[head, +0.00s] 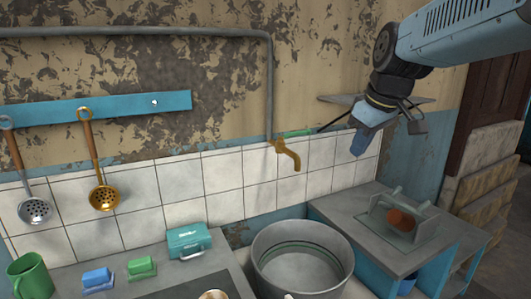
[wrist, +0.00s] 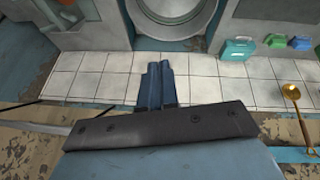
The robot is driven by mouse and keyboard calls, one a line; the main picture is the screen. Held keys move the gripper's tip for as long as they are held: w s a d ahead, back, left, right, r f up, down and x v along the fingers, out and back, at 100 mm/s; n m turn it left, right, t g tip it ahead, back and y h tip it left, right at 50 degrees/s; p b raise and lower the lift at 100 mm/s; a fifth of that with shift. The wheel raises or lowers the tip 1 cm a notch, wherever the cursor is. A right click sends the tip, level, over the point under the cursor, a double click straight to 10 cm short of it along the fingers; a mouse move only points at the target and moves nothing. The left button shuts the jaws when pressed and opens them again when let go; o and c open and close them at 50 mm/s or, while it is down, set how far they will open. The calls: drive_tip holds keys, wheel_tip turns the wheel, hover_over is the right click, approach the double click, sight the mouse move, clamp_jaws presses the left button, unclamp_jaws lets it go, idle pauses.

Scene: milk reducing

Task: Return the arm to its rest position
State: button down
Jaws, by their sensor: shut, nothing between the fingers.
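My arm reaches in from the top right of the head view. My blue gripper (head: 357,150) hangs in the air before the tiled wall, with its fingers pointing down. In the wrist view my gripper (wrist: 160,66) shows its two blue fingers side by side, touching, with nothing held between them. It is above and to the right of the large metal pot (head: 262,285) in the head view.
A small shelf (head: 418,100) is on the wall behind my gripper. A brass tap (head: 290,157) is to its left. A grey side table (head: 345,213) with a metal rack stands below right. A teal box (head: 188,242), sponges and a green mug (head: 28,278) are at the left.

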drive_tip(key=s+d+f+m, duration=0.1)
drive_tip(key=s+f+m, duration=0.2)
drive_tip(key=s, duration=0.3)
drive_tip(key=s+d+f+m+t+h, duration=0.1)
drive_tip(key=s+d+f+m, duration=0.1)
drive_tip(key=s+f+m, duration=0.2)
drive_tip(key=shift+s, duration=1.6)
